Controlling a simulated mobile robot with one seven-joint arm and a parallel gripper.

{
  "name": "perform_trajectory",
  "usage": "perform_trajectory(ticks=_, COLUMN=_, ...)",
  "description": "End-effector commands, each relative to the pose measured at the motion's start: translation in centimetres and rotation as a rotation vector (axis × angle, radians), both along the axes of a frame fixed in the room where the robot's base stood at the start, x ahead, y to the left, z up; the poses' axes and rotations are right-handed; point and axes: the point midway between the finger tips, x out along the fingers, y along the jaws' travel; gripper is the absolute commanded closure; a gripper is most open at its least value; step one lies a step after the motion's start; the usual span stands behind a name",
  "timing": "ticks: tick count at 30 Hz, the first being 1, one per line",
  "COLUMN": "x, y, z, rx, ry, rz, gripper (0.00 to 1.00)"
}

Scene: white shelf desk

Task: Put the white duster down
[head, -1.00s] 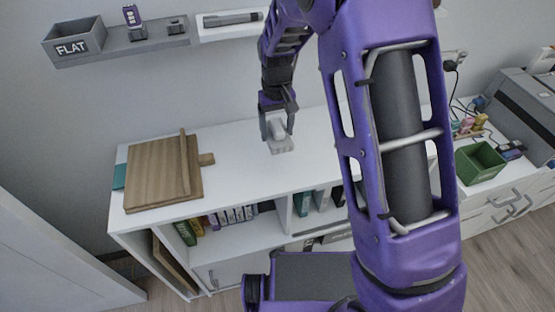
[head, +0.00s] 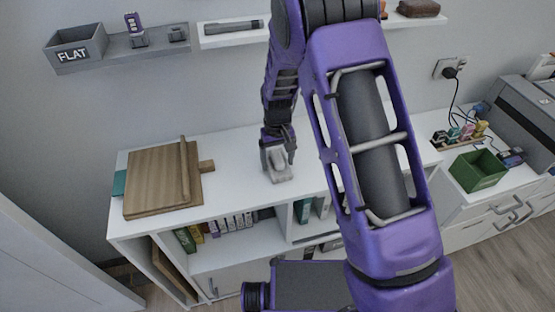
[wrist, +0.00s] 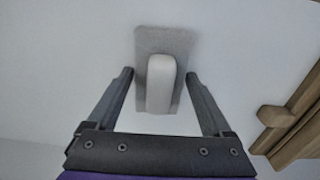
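The white duster, a pale handle on a flat grey pad, sits on the white desk top (head: 235,150), just below my gripper (head: 278,158) in the head view. In the wrist view the duster (wrist: 160,85) lies between my two fingers (wrist: 160,74), pad down. The fingers are spread, with a gap on each side of the handle. The pad appears flat on the desk surface. The lower end of the handle is clear of the gripper's palm in the wrist view.
A wooden board (head: 150,180) lies on the desk to the left; its edge shows in the wrist view. Wall shelves hold a FLAT box (head: 75,48) and a dark cylinder (head: 233,27). A green bin (head: 478,170) stands right. Desk room around the duster is clear.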

Motion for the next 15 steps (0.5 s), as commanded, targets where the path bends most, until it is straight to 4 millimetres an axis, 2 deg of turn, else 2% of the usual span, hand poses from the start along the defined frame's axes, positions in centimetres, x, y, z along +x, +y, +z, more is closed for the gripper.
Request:
perform_trajectory(ticks=1, x=0.0, y=0.0, z=0.0, rx=0.0, ry=0.0, rz=0.0, gripper=0.04)
perform_trajectory(ticks=2, x=0.0, y=0.0, z=0.0, rx=0.0, ry=0.0, rz=0.0, gripper=0.0)
perform_trajectory(ticks=11, x=0.0, y=0.0, z=-0.4, rx=0.0, ry=0.001, rz=0.001, gripper=0.0)
perform_trajectory(ticks=15, x=0.1, y=0.1, z=1.4, rx=0.002, ry=-0.004, rz=0.001, gripper=0.0)
